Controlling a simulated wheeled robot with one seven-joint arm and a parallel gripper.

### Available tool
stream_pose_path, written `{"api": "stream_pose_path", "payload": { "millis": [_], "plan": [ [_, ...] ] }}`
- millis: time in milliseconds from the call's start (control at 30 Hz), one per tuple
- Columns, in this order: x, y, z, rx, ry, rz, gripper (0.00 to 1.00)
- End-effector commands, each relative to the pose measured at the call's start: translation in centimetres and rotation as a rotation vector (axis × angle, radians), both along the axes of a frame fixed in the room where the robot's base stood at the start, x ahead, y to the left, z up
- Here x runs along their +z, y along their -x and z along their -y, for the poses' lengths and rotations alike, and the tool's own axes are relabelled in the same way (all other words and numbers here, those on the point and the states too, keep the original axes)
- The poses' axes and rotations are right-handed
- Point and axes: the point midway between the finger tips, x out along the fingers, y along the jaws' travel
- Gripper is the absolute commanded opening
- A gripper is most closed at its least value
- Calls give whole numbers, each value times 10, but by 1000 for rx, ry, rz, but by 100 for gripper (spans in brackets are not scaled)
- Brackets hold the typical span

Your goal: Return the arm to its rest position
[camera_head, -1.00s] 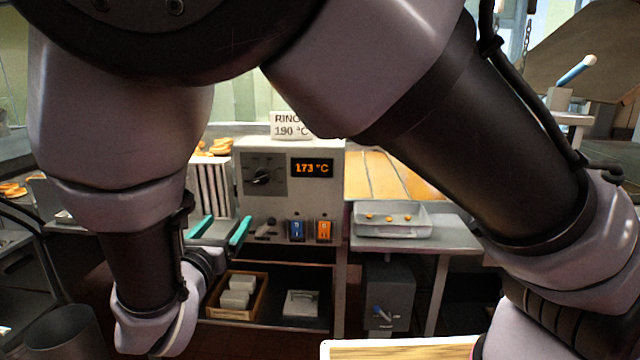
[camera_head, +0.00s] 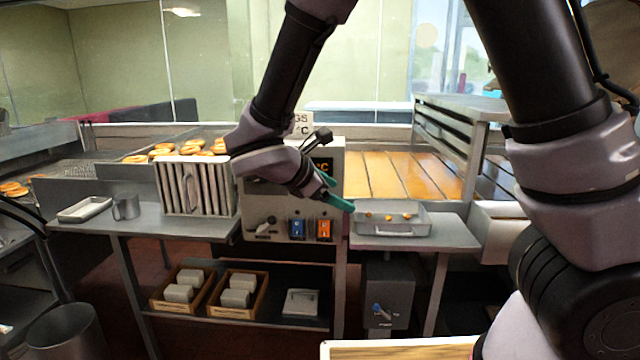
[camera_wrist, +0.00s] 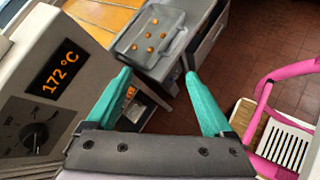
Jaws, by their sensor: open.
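My gripper (camera_head: 335,192) has teal fingers and hangs in front of the control box (camera_head: 265,213), near its right side. In the wrist view my gripper (camera_wrist: 165,85) is open, its fingers spread with nothing between them. The wrist view shows the box's display (camera_wrist: 58,68) reading 172 °C, with a black knob (camera_wrist: 34,138) below it. In the head view my arm covers much of the box's upper part and its display.
A clear tray (camera_head: 388,229) with several small orange pieces stands on the right side table. A ribbed metal rack (camera_head: 190,187) and a mug (camera_head: 126,208) stand left of the box. Wooden crates (camera_head: 237,313) sit below. A pink frame (camera_wrist: 262,105) shows in the wrist view.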

Motion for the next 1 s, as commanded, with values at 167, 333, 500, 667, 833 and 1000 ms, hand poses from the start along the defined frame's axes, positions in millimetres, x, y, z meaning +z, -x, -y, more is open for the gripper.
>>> {"api": "stream_pose_path", "payload": {
  "millis": [167,333,500,667,833,1000],
  "plan": [
    [22,4,78,-394,-347,-35,86],
    [47,22,128,-740,-667,-11,86],
    [77,43,164,-1059,-987,67,86],
    [110,63,187,-1326,-1291,187,86],
    [144,82,204,-1544,-1588,345,86],
    [165,93,212,-1659,-1786,468,86]
  ]
}}
